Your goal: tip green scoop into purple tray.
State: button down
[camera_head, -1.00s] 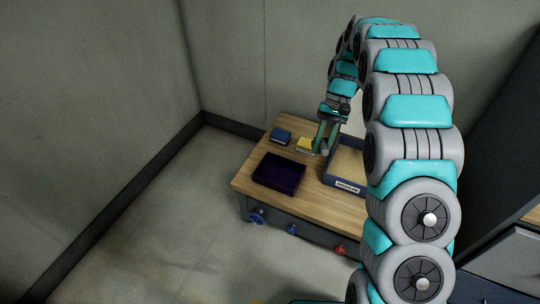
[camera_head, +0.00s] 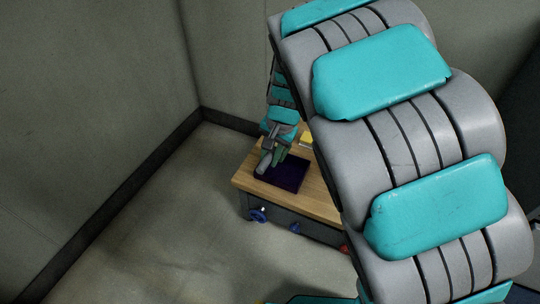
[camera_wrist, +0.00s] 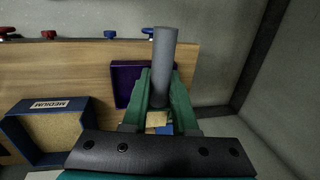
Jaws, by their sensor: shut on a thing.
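The purple tray (camera_head: 287,176) lies on the wooden bench, its left part hidden behind my gripper in the head view. It also shows in the wrist view (camera_wrist: 124,72), left of the fingers. My gripper (camera_head: 272,151) is over the tray's left part. In the wrist view its green fingers (camera_wrist: 161,84) are shut on a grey cylinder (camera_wrist: 163,62), which looks like the scoop's handle. The cylinder shows tilted at the tray's left in the head view (camera_head: 263,163). I cannot tell a green scoop bowl from the fingers, nor see any contents.
A blue-walled box labelled MEDIUM (camera_wrist: 84,125), with tan contents, stands on the bench (camera_wrist: 65,68) left of the tray in the wrist view. A yellow block (camera_head: 307,139) sits behind the tray. Blue (camera_head: 258,215) and red knobs (camera_wrist: 48,34) line the bench front.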

jog(key=shift+w+d+f+g+y+p, duration=0.15)
jog(key=shift+w+g+y+p, duration=0.2)
jog(key=shift+g+p, duration=0.4)
jog(key=shift+w+d+g+y+p, duration=0.2)
jog(key=shift+w+g+p, duration=0.25)
jog(key=shift+g+p, duration=0.3)
jog(key=shift+w+d+f+m+g+y+p, duration=0.15)
jog(key=shift+w+f+g+y+p, duration=0.1)
jog(key=shift+w+f+g+p, duration=0.25)
jog(key=shift+w+d+f+m+g+y+p, duration=0.1)
jog(key=shift+w+f+m+g+y+p, duration=0.15)
jog(key=shift+g, duration=0.35)
jog(key=g+p, duration=0.1)
jog(key=w+r+g+y+p, duration=0.1)
jog(key=p, duration=0.1)
jog(key=w+d+g+p, duration=0.1)
jog(key=p, duration=0.1)
jog(key=shift+w+r+g+y, duration=0.25)
jog(key=shift+r+g+y, duration=0.05)
jog(key=shift+g+y, duration=0.1)
jog(key=shift+w, duration=0.1)
jog(key=shift+w, duration=0.1)
